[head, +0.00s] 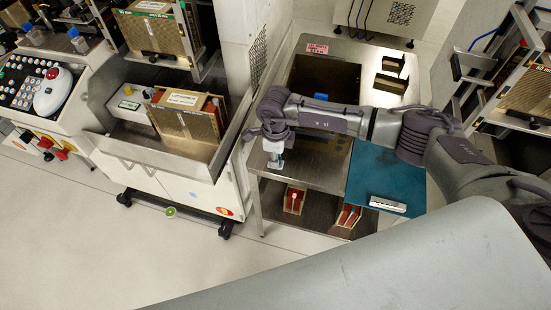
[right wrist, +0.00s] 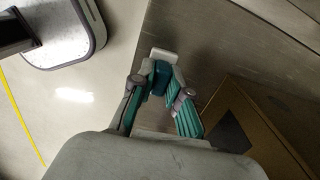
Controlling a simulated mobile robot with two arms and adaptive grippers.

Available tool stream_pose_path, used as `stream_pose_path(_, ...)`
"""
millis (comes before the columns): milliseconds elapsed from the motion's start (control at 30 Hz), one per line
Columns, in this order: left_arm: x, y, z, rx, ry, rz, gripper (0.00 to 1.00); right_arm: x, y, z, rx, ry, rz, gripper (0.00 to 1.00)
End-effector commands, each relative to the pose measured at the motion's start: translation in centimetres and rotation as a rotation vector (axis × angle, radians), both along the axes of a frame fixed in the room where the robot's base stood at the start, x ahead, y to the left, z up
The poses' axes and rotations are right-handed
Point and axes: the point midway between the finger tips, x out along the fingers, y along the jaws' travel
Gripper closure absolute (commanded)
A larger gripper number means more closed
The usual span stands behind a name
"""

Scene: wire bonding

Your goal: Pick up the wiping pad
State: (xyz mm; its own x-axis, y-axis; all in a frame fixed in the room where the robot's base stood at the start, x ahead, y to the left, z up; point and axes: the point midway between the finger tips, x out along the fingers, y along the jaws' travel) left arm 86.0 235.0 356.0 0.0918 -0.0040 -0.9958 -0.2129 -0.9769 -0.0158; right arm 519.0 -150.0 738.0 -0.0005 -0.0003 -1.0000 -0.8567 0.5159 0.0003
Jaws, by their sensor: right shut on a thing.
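My right gripper (head: 274,152) is over the left part of the steel table (head: 300,168), fingers pointing down. It is shut on the wiping pad, a small block with a white face (right wrist: 164,55) and a dark teal part between the fingertips. My right gripper also shows in the right wrist view (right wrist: 162,80), its green-lined fingers closed around the teal part. In the head view the pad is small and pale under the fingers (head: 275,163). I cannot tell whether it touches the table. My left gripper is not in view.
A teal mat (head: 372,178) with a white labelled strip (head: 388,204) lies on the table's right. A small blue thing (head: 321,97) lies behind my right arm. Wooden bins (head: 294,199) stand on the lower shelf.

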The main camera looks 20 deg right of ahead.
Motion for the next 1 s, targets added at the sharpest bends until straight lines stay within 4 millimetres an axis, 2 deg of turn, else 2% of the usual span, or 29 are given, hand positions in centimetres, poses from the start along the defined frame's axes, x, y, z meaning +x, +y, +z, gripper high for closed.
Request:
stream_pose_path(167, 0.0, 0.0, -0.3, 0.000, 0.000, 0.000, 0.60, 0.1, 0.0, 1.2, 0.000, -0.002, 0.000, 1.00)
stream_pose_path(333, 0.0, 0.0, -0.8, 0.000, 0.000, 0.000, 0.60, 0.2, 0.0, 4.1, 0.002, -0.007, 0.001, 1.00)
stream_pose_path(700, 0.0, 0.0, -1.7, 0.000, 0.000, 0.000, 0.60, -5.9, -5.9, 8.8, -0.002, -0.003, -0.002, 1.00)
stream_pose_path(1000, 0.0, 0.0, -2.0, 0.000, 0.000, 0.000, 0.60, -8.2, -8.0, 10.8, 0.001, -0.001, 0.000, 1.00)
